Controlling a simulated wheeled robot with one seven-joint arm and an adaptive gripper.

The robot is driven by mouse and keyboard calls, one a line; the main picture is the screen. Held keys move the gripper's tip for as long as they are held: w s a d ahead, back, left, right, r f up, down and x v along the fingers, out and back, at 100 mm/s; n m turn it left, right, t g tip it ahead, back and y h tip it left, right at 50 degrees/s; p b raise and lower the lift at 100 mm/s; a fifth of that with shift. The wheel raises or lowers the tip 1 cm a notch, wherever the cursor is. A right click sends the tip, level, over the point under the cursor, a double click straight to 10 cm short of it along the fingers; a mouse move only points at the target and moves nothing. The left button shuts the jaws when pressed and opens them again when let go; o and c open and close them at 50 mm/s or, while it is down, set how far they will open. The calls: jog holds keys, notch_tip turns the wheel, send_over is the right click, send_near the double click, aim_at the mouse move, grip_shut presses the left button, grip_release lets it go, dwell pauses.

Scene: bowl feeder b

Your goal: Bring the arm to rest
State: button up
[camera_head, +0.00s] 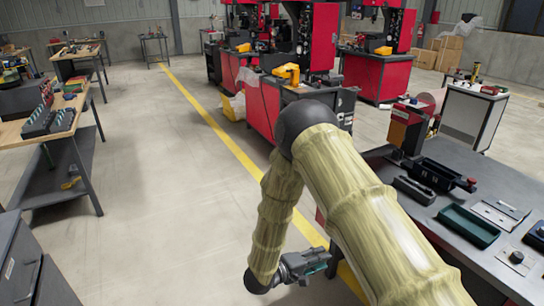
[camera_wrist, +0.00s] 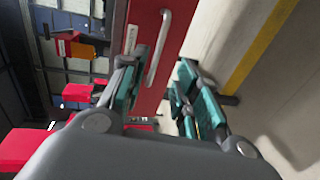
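My arm, in a pale yellow-green ribbed sleeve, reaches out and bends down over the open floor in the head view. My gripper (camera_head: 318,262) hangs low beside the workbench, pointing to the right. In the wrist view its two teal-padded fingers (camera_wrist: 155,95) stand apart with a gap between them. Nothing shows held between them. Behind the gap are a red cabinet front (camera_wrist: 148,62) with a pale handle and the floor.
The workbench (camera_head: 480,262) on the right holds a dark tray (camera_head: 437,175), a green tray (camera_head: 468,226) and small parts. Red machines (camera_head: 318,40) stand ahead. Wooden benches (camera_head: 60,120) are at left. The floor (camera_head: 150,180) with a yellow line (camera_head: 215,125) is clear.

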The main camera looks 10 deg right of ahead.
jog(key=s+d+f+m+y, duration=0.25)
jog(key=s+f+y, duration=0.75)
jog(key=s+f, duration=0.5)
jog(key=s+a+m+g+y, duration=0.1)
jog(key=s+g+y, duration=0.1)
jog(key=s, duration=1)
jog(key=s+f+m+g+y, duration=0.1)
jog(key=s+g, duration=0.3)
jog(key=s, duration=0.8)
jog(key=shift+a+f+y, duration=0.3)
jog(key=shift+a+y, duration=0.1)
jog(key=shift+y, duration=0.4)
jog(key=shift+m, duration=0.25)
